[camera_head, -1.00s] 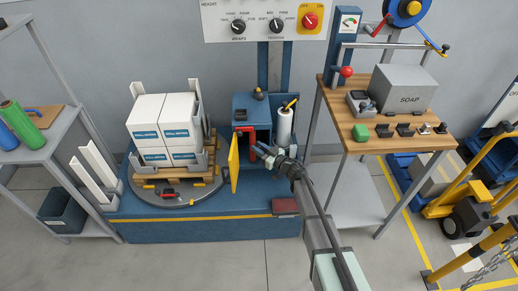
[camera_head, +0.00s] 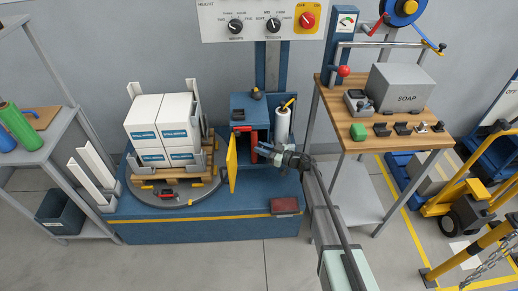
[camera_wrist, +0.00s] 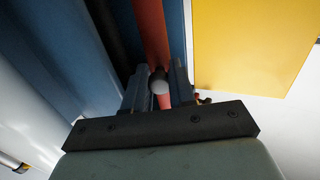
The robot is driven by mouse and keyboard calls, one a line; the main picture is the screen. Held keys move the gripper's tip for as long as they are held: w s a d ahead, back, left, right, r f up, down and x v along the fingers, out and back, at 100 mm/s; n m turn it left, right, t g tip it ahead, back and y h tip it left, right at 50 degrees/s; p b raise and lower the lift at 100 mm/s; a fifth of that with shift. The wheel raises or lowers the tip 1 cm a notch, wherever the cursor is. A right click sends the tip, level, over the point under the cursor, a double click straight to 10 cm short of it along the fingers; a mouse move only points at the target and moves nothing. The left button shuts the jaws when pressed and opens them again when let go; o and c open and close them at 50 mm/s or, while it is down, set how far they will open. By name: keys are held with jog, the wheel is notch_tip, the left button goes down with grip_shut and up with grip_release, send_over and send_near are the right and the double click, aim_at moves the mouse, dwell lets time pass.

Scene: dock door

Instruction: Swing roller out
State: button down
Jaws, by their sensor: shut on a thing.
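The blue wrapper carriage (camera_head: 246,103) stands beside the turntable, with its yellow door (camera_head: 232,163) swung open at the front. A slim red roller (camera_head: 253,146) stands upright at the carriage's opening; in the wrist view the red roller (camera_wrist: 151,32) runs between my fingers, with a round grey knob (camera_wrist: 158,80) on it. My gripper (camera_head: 262,151) reaches in from the right, just right of the yellow door. In the wrist view my gripper (camera_wrist: 158,88) is shut around the knob area of the roller. The roller's lower part is mostly hidden by my fingers.
A white film roll (camera_head: 282,122) stands right behind my gripper. Stacked white boxes (camera_head: 160,118) sit on the turntable (camera_head: 178,207) at left. The yellow door borders my gripper on the left.

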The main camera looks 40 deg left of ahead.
jog(key=shift+w+d+g, duration=0.1)
jog(key=shift+g, duration=0.2)
jog(key=c, duration=1)
grip_release()
